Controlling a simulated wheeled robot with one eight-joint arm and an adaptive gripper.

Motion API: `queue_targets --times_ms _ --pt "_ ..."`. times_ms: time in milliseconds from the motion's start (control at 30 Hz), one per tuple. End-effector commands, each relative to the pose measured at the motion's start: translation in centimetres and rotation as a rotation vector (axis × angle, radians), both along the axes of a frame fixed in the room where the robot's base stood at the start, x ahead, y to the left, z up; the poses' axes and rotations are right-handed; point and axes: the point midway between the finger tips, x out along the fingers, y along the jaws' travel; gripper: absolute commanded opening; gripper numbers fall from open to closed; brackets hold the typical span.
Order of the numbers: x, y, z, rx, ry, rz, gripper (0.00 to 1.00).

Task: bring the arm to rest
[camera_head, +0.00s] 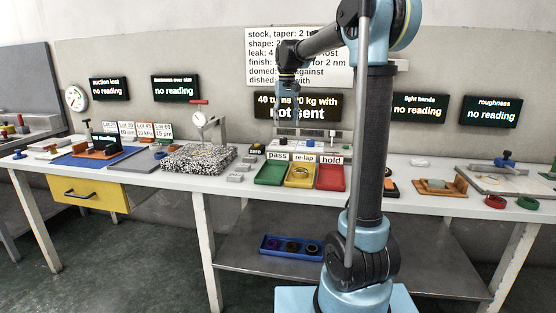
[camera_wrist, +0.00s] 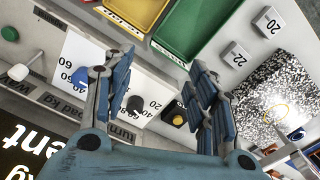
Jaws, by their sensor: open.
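My gripper (camera_head: 287,100) hangs from my raised, bent arm, above the back of the bench and in front of the dark "not sent" display (camera_head: 325,107). In the wrist view my gripper (camera_wrist: 158,68) has its two blue jointed fingers spread apart. Nothing is held between them. The fingers look apart from the bench and the trays.
Green (camera_head: 270,173), yellow (camera_head: 299,175) and red (camera_head: 331,177) trays stand below my gripper. A speckled block (camera_head: 200,158) with a dial gauge (camera_head: 200,119) stands to the left. A wooden fixture (camera_head: 440,186) lies to the right. A blue tray (camera_head: 290,247) sits on the lower shelf.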

Motion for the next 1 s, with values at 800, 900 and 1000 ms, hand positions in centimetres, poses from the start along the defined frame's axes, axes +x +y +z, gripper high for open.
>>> queue_targets --times_ms 800,900,1000 --pt "-15.6 -8.7 -4.4 0.013 -0.07 -0.066 0.52" --pt "-18.2 -9.8 -5.8 0.014 -0.083 -0.076 0.52" --pt "-20.9 -10.8 -7.4 0.015 -0.094 -0.088 0.52"
